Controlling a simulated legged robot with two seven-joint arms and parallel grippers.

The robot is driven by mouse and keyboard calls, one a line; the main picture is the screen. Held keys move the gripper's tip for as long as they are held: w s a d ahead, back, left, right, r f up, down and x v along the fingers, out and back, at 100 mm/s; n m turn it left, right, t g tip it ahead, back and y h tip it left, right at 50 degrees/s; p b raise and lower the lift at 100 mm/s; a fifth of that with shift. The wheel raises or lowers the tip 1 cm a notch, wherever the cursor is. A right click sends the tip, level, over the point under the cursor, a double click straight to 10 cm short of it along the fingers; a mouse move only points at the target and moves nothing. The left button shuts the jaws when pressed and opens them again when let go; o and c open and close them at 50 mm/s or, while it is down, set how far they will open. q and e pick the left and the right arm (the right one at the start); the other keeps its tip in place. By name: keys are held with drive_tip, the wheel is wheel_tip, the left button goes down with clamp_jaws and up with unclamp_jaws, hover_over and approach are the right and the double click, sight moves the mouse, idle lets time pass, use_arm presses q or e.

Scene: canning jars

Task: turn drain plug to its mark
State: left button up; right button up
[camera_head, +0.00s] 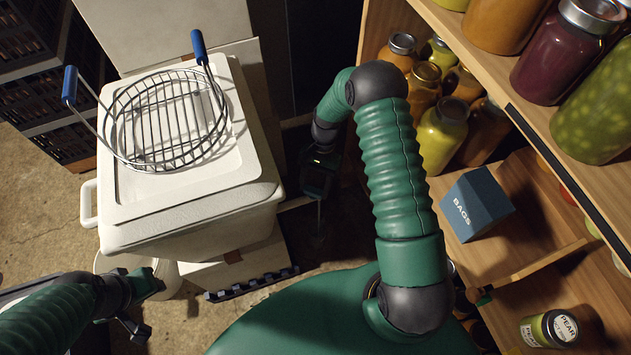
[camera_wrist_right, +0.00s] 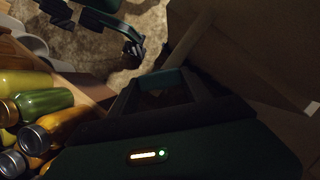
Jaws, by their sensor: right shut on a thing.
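The white cooler (camera_head: 190,213) stands left of centre in the head view, with a wire basket (camera_head: 165,120) on its lid. I cannot make out the drain plug or its mark in either view. My right gripper (camera_head: 318,200) is low beside the cooler's right side, in deep shadow, pointing down. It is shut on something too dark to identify. In the right wrist view its dark fingers (camera_wrist_right: 165,88) show, and what lies between them is unclear. My left gripper (camera_head: 140,308) is at the lower left, in front of the cooler; its opening is not clear.
Wooden shelves on the right hold several filled jars (camera_head: 442,133), a blue BAGS box (camera_head: 475,203) and a pear jar (camera_head: 549,328). Dark crates (camera_head: 40,100) stack at the far left. A black rail (camera_head: 250,285) lies in front of the cooler's base. Bare floor shows at left.

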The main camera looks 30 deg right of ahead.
drive_tip(key=n+p, duration=0.1)
drive_tip(key=n, duration=0.1)
drive_tip(key=n+g+h+p, duration=0.1)
drive_tip(key=n, duration=0.1)
drive_tip(key=shift+w+a+r+n, duration=0.1)
drive_tip(key=shift+a+r+n, duration=0.05)
drive_tip(key=shift+a+n, duration=0.2)
drive_tip(key=shift+a+n+g+h+p, duration=0.1)
drive_tip(key=shift+n+g+h+p, duration=0.25)
drive_tip(key=shift+n, duration=0.6)
drive_tip(key=shift+n+g+h+p, duration=0.1)
drive_tip(key=shift+n+h, duration=0.35)
drive_tip(key=shift+n, duration=0.45)
drive_tip(key=o, duration=1.4)
drive_tip(key=shift+c, duration=0.2)
